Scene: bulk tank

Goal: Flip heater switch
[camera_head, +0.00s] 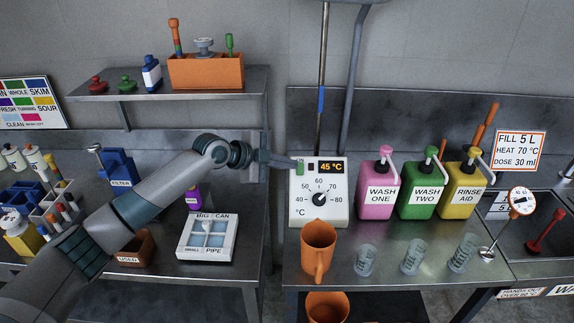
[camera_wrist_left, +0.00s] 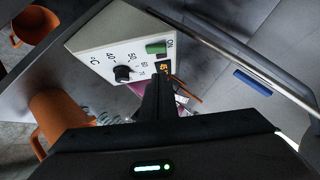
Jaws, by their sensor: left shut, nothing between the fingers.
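The heater control box (camera_head: 335,212) is white, with a black dial (camera_head: 319,199) and a display (camera_head: 326,167) reading 45 °C. Its green switch (camera_head: 299,169) sits at the top left of the face. In the left wrist view the green switch (camera_wrist_left: 156,48) has "ON" lettering beside it. My left gripper (camera_head: 288,163) is shut and empty, its fingertips just left of the switch in the head view. In the left wrist view the left gripper (camera_wrist_left: 157,82) points at the box face near the display. I cannot tell whether it touches. My right gripper is not in view.
An orange jug (camera_head: 318,247) stands in front of the box. Pink (camera_head: 378,204), green (camera_head: 420,204) and yellow (camera_head: 462,204) pump bottles stand to its right, with clear beakers (camera_head: 411,256) before them. A pole with a blue band (camera_head: 321,100) rises behind the box.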

